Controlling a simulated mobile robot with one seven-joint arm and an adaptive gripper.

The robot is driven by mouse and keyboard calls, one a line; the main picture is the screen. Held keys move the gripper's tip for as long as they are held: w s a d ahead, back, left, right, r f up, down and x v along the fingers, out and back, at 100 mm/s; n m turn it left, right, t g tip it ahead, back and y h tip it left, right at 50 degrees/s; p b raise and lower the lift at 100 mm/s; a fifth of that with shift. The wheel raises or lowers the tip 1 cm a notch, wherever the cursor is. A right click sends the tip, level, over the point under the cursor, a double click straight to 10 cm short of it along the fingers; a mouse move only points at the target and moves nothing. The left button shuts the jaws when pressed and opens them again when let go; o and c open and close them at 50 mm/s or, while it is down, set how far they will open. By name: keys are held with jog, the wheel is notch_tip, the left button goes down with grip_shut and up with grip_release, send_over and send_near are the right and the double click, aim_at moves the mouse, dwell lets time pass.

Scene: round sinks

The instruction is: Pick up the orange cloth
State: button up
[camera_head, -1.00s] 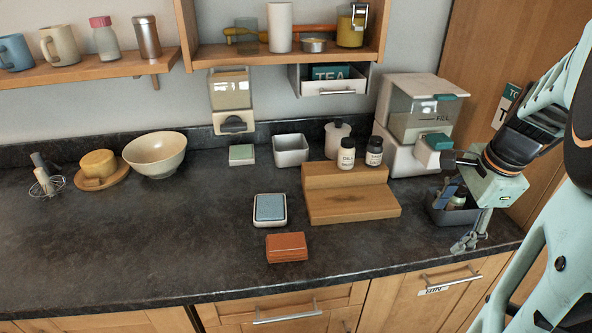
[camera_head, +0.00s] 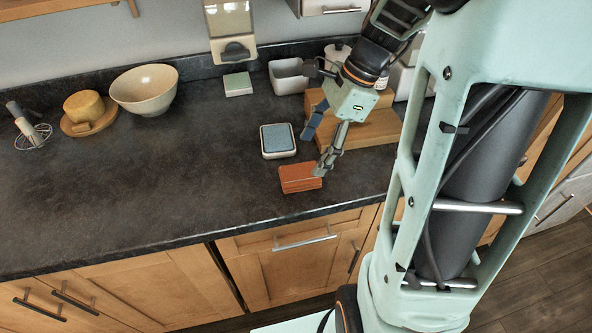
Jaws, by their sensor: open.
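The orange cloth (camera_head: 299,178) is a small folded block lying on the dark counter near its front edge. My gripper (camera_head: 313,153) is open just above and beside it at its right end. One fingertip is close to the cloth's upper right corner; I cannot tell whether it touches. The other finger is higher, behind and left of it. Nothing shows between the fingers.
A blue sponge in a white dish (camera_head: 266,152) lies just behind the cloth. A wooden riser (camera_head: 375,132) stands to the right, partly behind my arm. A bowl (camera_head: 145,92) and a whisk (camera_head: 35,132) are at the left. The counter (camera_head: 130,195) is clear left of the cloth.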

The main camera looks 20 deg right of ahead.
aim_at(302, 173)
jog(key=shift+x, duration=3.5)
jog(key=shift+w+d+f, duration=0.1)
jog(key=shift+d+f, duration=0.05)
jog(key=shift+f, duration=0.15)
jog(key=shift+c, duration=0.5)
jog(key=c, duration=1)
